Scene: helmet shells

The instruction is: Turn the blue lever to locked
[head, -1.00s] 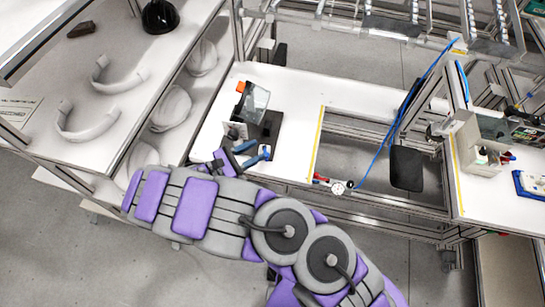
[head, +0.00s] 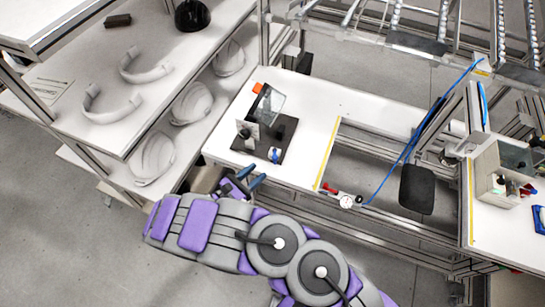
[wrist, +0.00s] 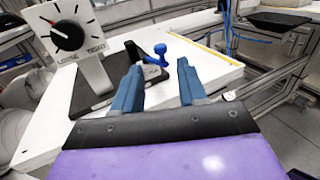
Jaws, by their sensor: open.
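The blue lever (wrist: 155,56) stands on the dark base plate (wrist: 92,97) of a small fixture, ahead of and between my fingertips in the wrist view. It also shows as a small blue part in the head view (head: 274,154). A white dial panel (wrist: 66,30) with a black knob and a red mark stands left of the lever; its lettering is too small to read surely. My gripper (wrist: 160,75) is open and empty, apart from the lever. In the head view my gripper (head: 247,184) is at the front edge of the white table (head: 225,140).
White helmet shells (head: 192,103) lie on the lower shelf at the left. White curved bands (head: 112,104) lie on the upper shelf. A gauge (head: 346,201) and a yellow strip (head: 328,155) are right of the fixture. The table front right of the fixture is clear.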

